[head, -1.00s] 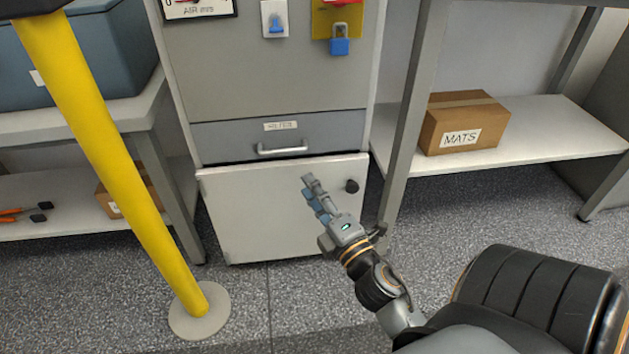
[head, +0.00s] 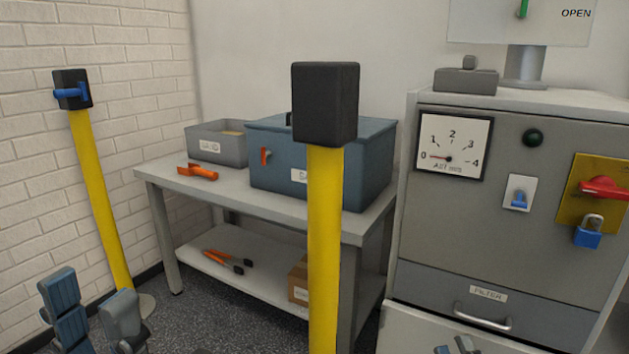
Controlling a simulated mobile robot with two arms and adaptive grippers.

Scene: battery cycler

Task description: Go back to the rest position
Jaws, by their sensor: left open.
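My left gripper (head: 92,308) is at the bottom left corner, in front of the brick wall and floor. Its two grey-blue fingers stand apart with nothing between them. My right gripper (head: 456,346) shows only its fingertips at the bottom edge, in front of the cabinet's lower panel. The rest of it is cut off by the frame, so its opening is not clear. Nothing is seen held in either gripper.
A yellow post (head: 325,250) with a black head stands mid-view; another yellow post (head: 98,195) is at left. Behind are a bench (head: 160,181) with a blue case (head: 340,165) and the grey cabinet (head: 450,225) with a gauge, switch, padlock and filter drawer (head: 500,310).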

